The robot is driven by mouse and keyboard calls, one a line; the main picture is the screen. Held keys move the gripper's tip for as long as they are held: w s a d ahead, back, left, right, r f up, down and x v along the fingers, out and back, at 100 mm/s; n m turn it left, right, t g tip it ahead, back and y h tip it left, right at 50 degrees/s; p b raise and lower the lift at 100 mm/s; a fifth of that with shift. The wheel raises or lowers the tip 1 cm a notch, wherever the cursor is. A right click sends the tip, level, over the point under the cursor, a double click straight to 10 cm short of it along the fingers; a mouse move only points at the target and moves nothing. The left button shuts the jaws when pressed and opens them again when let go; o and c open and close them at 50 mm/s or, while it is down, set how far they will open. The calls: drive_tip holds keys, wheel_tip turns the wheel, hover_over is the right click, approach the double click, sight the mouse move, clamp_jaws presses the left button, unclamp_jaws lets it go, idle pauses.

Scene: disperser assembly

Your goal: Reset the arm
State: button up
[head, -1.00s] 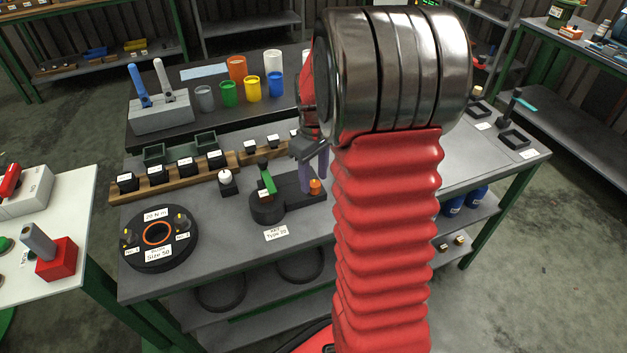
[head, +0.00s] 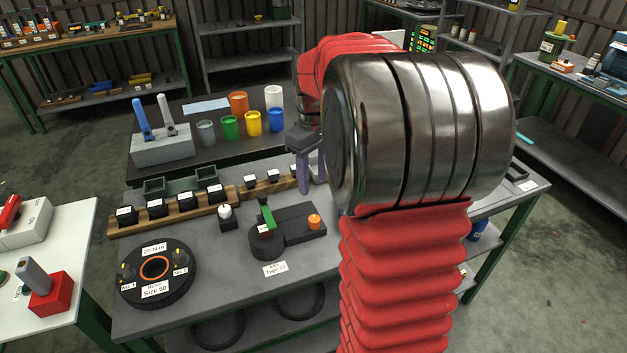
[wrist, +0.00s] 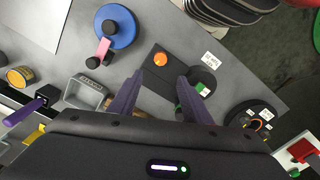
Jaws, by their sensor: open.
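My gripper (head: 313,184) is open, its two purple fingers pointing down and empty. In the head view it hangs above the workbench (head: 215,275), behind the black fixture (head: 292,222) with the orange knob (head: 314,222) and green lever (head: 267,214). In the wrist view the open fingers (wrist: 160,80) lie on either side of the gap, with the fixture and its orange knob (wrist: 160,59) beyond them, apart from the fingers. My red-sleeved arm hides the right part of the bench in the head view.
A black round unit (head: 157,289) sits front left. A wooden rack (head: 180,212) with black blocks runs behind. Colored cups (head: 254,123) and a grey holder (head: 162,147) stand at the back. A blue disc (wrist: 122,32) shows in the wrist view.

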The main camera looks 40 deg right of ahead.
idle(0.5)
drive_tip(key=s+a+r+m+t, duration=0.1)
drive_tip(key=s+a+r+t, duration=0.1)
drive_tip(key=s+a, duration=0.6)
drive_tip(key=s+a+r+m+t, duration=0.1)
drive_tip(key=s+a+t, duration=0.2)
drive_tip(key=s+a, duration=0.5)
drive_tip(key=a, duration=0.6)
drive_tip(key=shift+s+a+r+t, duration=0.3)
drive_tip(key=shift+s+a+r, duration=0.1)
